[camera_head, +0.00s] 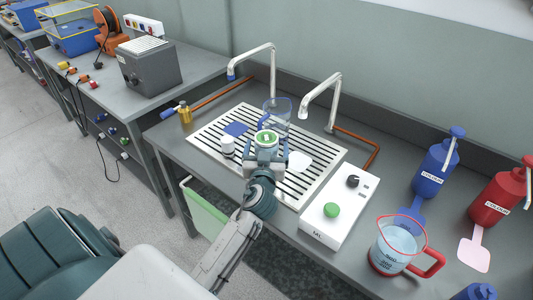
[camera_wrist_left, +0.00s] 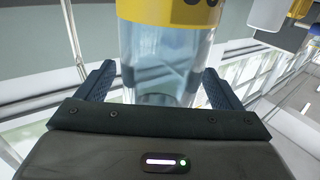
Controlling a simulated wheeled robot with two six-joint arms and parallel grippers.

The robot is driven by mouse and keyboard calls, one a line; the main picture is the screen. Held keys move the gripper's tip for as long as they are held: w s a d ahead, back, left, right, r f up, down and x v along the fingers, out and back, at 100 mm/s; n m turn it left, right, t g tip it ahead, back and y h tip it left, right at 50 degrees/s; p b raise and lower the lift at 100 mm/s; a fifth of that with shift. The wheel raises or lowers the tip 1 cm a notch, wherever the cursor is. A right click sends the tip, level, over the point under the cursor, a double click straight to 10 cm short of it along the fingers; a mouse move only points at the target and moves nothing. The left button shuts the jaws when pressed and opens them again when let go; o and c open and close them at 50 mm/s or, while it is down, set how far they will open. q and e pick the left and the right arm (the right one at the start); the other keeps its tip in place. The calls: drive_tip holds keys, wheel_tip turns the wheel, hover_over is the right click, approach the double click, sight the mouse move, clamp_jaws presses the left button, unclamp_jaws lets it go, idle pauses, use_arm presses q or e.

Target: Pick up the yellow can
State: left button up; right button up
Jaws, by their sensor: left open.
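A cylinder with a yellow band (camera_wrist_left: 168,12) and a shiny, clear-looking body stands between the fingers of my left gripper (camera_wrist_left: 158,82) in the left wrist view. The fingers are open, one on each side, with a gap at the left; the right side is close, and I cannot tell if it touches. In the head view my left gripper (camera_head: 267,152) is over the slotted drain rack, beside a round green top (camera_head: 265,137). The yellow band is not visible there. A small yellow bottle-like item (camera_head: 185,115) stands left of the rack. My right gripper is not in view.
Two taps (camera_head: 262,48) rise behind. A white box with a green button (camera_head: 340,209), a red-handled jug (camera_head: 399,246) and blue and red bottles (camera_head: 435,168) stand right.

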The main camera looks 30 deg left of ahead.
use_arm(q)
drive_tip(key=shift+w+a+f, duration=0.15)
drive_tip(key=shift+w+a, duration=0.2)
drive_tip(key=shift+w, duration=0.25)
drive_tip(key=shift+s+d, duration=0.1)
drive_tip(key=shift+c, duration=1.3)
drive_tip(key=c, duration=1.1)
drive_tip(key=shift+c, duration=0.5)
